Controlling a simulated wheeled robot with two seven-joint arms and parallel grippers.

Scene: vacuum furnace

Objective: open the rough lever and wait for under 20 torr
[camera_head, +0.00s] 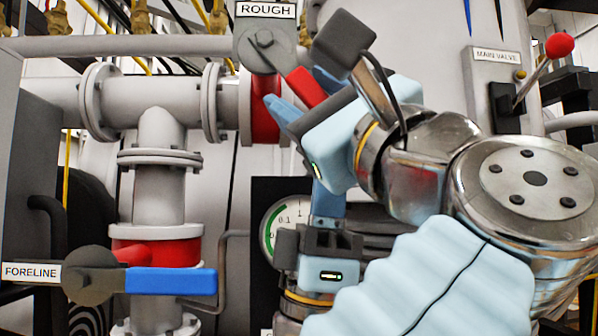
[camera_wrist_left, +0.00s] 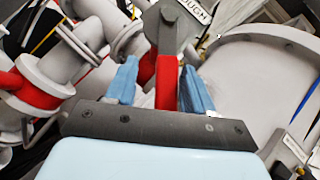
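The rough lever is a grey hub with a red handle (camera_head: 306,88) under the ROUGH label (camera_head: 265,9); the handle slants down and right. In the left wrist view the red handle (camera_wrist_left: 167,82) stands between my blue fingers. My left gripper (camera_head: 303,95) is open around the handle, one finger on each side; a gap shows on the left side in the wrist view (camera_wrist_left: 160,90). A round gauge (camera_head: 270,226) with a green arc is partly covered by my right gripper (camera_head: 327,205), which points up below; its finger gap is not clear. The gauge needle cannot be made out.
The foreline lever (camera_head: 170,281), with a blue handle, lies level at lower left. The main valve lever with a red knob (camera_head: 559,45) stands at upper right. Grey flanged pipes (camera_head: 160,110) fill the left. My arm covers much of the right side.

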